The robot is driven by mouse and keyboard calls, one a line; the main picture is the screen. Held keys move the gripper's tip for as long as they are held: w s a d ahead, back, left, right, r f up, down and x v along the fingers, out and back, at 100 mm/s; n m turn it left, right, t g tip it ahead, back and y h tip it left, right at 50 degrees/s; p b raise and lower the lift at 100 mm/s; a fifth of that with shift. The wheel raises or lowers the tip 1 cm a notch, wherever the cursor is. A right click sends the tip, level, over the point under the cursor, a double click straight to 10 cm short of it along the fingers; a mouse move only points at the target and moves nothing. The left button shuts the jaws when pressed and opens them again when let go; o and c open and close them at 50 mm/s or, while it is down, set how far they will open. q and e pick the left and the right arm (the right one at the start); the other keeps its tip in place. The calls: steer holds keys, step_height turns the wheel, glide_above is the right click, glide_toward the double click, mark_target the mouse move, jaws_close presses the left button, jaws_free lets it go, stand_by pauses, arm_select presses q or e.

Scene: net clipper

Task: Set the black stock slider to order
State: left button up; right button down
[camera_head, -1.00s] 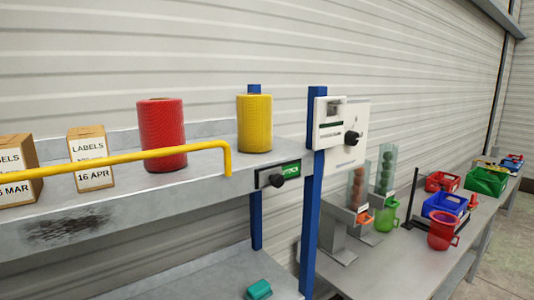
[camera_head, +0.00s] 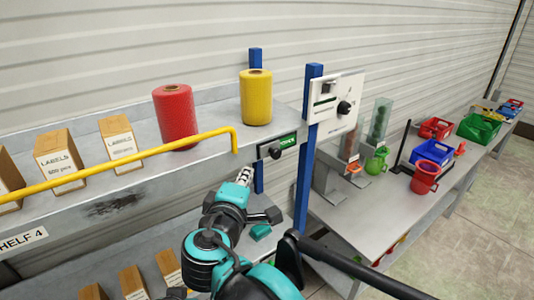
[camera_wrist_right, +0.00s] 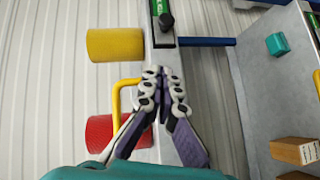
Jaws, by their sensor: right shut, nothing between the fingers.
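The black stock slider (camera_head: 275,153) is a round knob on a dark plate at the right end of the upper shelf's front edge. A green label (camera_head: 288,141) shows to the right of the knob; its wording is too small to read. In the right wrist view the knob (camera_wrist_right: 166,21) is above the fingertips. My right gripper (camera_head: 245,174) is below and left of the knob in the head view, apart from it. In the right wrist view its fingers (camera_wrist_right: 161,72) are closed together with nothing between them. My left gripper is not in view.
A yellow rail (camera_head: 150,157) runs along the shelf front, ending left of the slider. Red (camera_head: 176,116) and yellow (camera_head: 256,97) rolls stand above. A blue post (camera_head: 305,160) and a white panel with another black knob (camera_head: 344,107) stand to the right. A teal block (camera_head: 260,232) lies on the lower shelf.

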steer(key=shift+w+f, duration=0.1)
steer(key=shift+w, duration=0.05)
steer(key=p, duration=0.2)
glide_toward(270, 151)
steer(key=w+a, duration=0.2)
steer(key=a, duration=0.1)
steer(key=d, duration=0.1)
steer(key=w+d, duration=0.2)
steer(key=shift+w+d+f+p, duration=0.15)
steer(key=shift+d+f+p, duration=0.2)
steer(key=shift+d+p, duration=0.05)
steer(key=shift+a, duration=0.1)
